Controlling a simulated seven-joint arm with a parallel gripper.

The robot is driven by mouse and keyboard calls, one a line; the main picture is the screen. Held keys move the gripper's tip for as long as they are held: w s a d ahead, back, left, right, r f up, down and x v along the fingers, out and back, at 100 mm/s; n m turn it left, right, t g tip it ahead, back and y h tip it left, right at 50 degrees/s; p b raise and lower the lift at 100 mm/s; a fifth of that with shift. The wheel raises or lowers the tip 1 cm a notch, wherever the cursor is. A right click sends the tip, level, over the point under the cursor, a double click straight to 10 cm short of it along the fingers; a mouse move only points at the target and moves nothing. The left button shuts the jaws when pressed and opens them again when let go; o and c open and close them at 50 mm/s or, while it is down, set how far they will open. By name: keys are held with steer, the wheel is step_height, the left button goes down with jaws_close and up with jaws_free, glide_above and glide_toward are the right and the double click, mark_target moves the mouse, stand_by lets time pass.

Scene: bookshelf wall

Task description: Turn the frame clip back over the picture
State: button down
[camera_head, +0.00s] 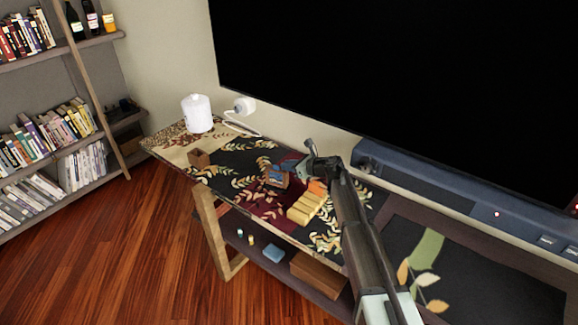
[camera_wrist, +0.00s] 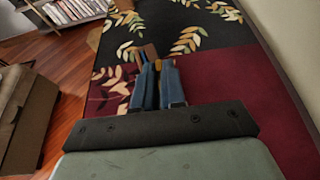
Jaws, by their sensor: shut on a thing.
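A small brown-edged frame (camera_head: 277,180) stands on the dark floral table top, with my gripper (camera_head: 284,169) right at it. In the wrist view the brown wood of the frame (camera_wrist: 145,50) shows just beyond the left fingertip. My gripper (camera_wrist: 153,68) has its blue fingers close together, shut on a small orange-brown piece that looks like the frame clip (camera_wrist: 158,64). The fingers hide most of the clip and part of the frame. I cannot tell the clip's angle or see the picture.
Yellow blocks (camera_head: 306,208) and an orange item (camera_head: 318,187) lie close by, near my arm. A small brown box (camera_head: 199,158) and a white canister (camera_head: 197,114) stand farther left. The wall screen (camera_head: 400,80) and blue-grey soundbar (camera_head: 450,190) bound the back.

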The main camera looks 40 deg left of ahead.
steer(key=c, duration=1.2)
jaws_free()
steer(key=shift+c, duration=0.2)
steer(key=v, duration=1.4)
steer(key=shift+f, duration=0.1)
